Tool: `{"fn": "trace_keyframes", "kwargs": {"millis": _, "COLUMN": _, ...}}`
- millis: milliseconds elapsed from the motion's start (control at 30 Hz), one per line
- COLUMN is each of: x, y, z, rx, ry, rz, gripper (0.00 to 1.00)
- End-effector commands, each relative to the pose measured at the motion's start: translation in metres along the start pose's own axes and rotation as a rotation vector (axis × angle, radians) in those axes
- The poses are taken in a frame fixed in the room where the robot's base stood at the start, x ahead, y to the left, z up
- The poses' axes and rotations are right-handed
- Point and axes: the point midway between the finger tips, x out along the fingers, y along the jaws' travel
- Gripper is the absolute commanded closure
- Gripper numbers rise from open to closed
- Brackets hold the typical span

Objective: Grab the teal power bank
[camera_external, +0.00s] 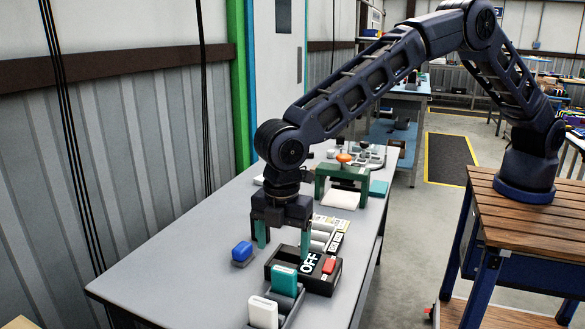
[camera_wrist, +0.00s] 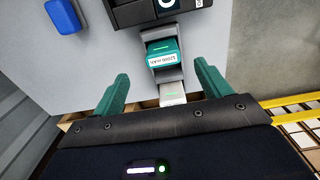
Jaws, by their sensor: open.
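The teal power bank (camera_external: 285,280) leans in a slot of a grey holder (camera_external: 292,307) near the table's front end. In the wrist view the teal power bank (camera_wrist: 163,50) carries a white label and lies between and slightly beyond my fingertips. A white block (camera_external: 263,312) stands in the same holder, and in the wrist view the white block (camera_wrist: 173,90) is closer to my palm. My gripper (camera_external: 283,250) is open and empty, its teal fingers pointing down just behind the power bank in the external view. It also shows in the wrist view (camera_wrist: 161,69).
A black box marked OFF (camera_external: 309,263) with a red part adjoins the holder. A blue block (camera_external: 241,252) stands to the left. Farther back are light-coloured blocks (camera_external: 324,233), a green frame (camera_external: 341,175) and a flat teal item (camera_external: 379,187). The table's left side (camera_external: 180,270) is clear.

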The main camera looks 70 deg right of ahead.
Motion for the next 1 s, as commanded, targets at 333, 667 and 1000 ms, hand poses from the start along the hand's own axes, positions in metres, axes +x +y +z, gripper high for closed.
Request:
{"fn": "trace_keyframes", "kwargs": {"millis": 333, "x": 0.043, "y": 0.000, "z": 0.000, "rx": 0.001, "ry": -0.002, "rz": -0.002, "gripper": 0.24}}
{"fn": "trace_keyframes", "kwargs": {"millis": 667, "x": 0.067, "y": -0.002, "z": -0.002, "rx": 0.001, "ry": -0.002, "rz": -0.001, "gripper": 0.24}}
{"fn": "trace_keyframes", "kwargs": {"millis": 1000, "x": 0.105, "y": -0.003, "z": -0.004, "rx": 0.001, "ry": 0.000, "rz": 0.000, "gripper": 0.24}}
